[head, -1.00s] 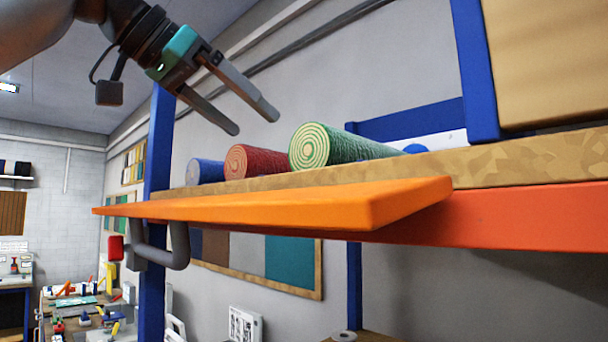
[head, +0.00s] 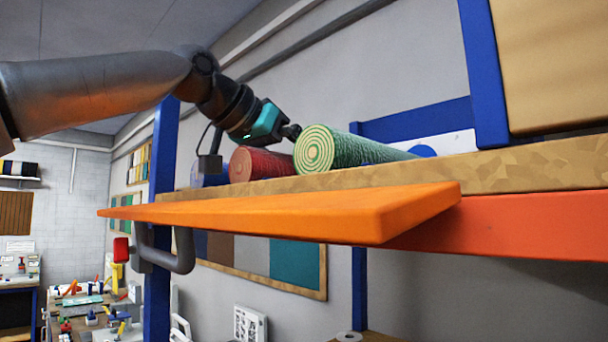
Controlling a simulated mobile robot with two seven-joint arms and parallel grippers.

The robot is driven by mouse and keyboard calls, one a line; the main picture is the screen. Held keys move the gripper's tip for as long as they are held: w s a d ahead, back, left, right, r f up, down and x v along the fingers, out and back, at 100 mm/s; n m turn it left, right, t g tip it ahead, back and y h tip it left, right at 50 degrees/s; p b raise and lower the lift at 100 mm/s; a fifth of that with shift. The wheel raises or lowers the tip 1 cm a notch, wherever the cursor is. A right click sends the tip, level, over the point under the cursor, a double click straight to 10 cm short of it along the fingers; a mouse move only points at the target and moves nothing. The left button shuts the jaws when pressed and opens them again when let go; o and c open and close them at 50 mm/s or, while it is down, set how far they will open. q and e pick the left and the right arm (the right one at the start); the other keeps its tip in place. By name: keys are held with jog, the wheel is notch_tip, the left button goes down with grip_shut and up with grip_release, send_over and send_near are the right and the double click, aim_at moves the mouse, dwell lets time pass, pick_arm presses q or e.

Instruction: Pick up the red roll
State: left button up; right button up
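The red roll (head: 258,164) lies on the wooden shelf board, its round end facing me, between the green roll (head: 318,150) on its right and the blue roll (head: 209,174) on its left. My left gripper (head: 290,131) reaches in from the upper left. Its teal body is above the red roll, and a dark finger part shows just above the gap between the red and green rolls. The fingertips are hidden behind the rolls, so I cannot tell whether they are open or touching the red roll. My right gripper is out of view.
The rolls lie on a wooden board (head: 500,172) behind an orange ledge (head: 300,212) that juts toward me. A blue upright (head: 160,200) stands at the left, another (head: 484,75) at the right beside a cardboard-coloured box (head: 560,65). Space above the rolls is open.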

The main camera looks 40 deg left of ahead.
pick_arm(q)
jog(key=shift+s, duration=0.1)
jog(key=shift+r, duration=0.1)
jog(key=c, duration=1.5)
jog(key=shift+r, duration=0.1)
jog(key=shift+r, duration=4.8)
